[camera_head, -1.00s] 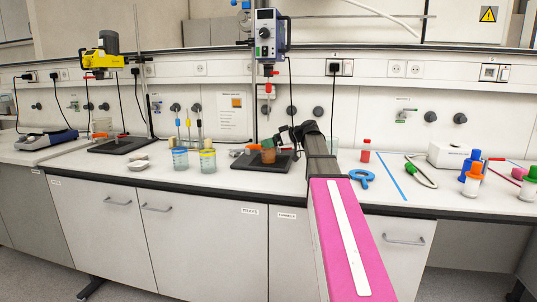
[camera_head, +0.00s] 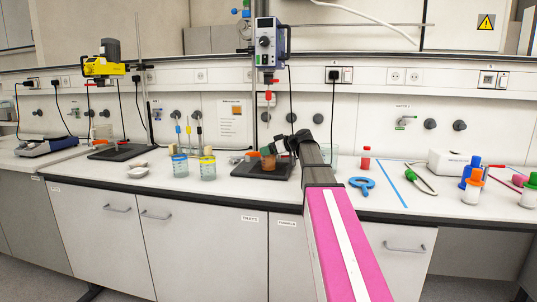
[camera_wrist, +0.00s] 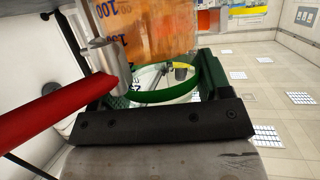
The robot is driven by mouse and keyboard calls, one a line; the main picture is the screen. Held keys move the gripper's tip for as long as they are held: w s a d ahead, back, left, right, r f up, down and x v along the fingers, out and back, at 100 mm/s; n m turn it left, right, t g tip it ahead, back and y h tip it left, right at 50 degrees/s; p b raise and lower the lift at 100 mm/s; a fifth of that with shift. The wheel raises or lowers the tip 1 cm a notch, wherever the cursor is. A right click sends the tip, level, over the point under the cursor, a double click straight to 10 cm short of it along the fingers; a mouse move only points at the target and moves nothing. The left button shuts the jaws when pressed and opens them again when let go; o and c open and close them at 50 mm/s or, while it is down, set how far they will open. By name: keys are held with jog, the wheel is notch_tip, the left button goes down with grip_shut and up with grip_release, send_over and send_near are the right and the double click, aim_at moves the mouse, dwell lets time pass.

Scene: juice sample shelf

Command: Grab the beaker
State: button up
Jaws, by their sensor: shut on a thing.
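The beaker (camera_head: 268,163) holds orange-brown liquid and is at the black stand base below the blue-grey overhead stirrer (camera_head: 270,43). In the wrist view, the beaker (camera_wrist: 150,28) is large at the top, with blue markings, and a green rim (camera_wrist: 205,75) lies between the dark jaws. My gripper (camera_head: 274,152) reaches it from the right and is shut on it. The head view is too small to tell whether the beaker touches the base. The jaws' far contact is hidden.
A red handle (camera_wrist: 58,113) and metal clamp (camera_wrist: 108,62) are close beside the beaker in the wrist view. Two beakers, blue-rimmed (camera_head: 180,166) and yellow-rimmed (camera_head: 207,169), stand left.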

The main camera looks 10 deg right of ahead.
jog(key=shift+s+a+r, duration=0.1)
jog(key=shift+s+r, duration=0.05)
jog(key=shift+r, duration=0.05)
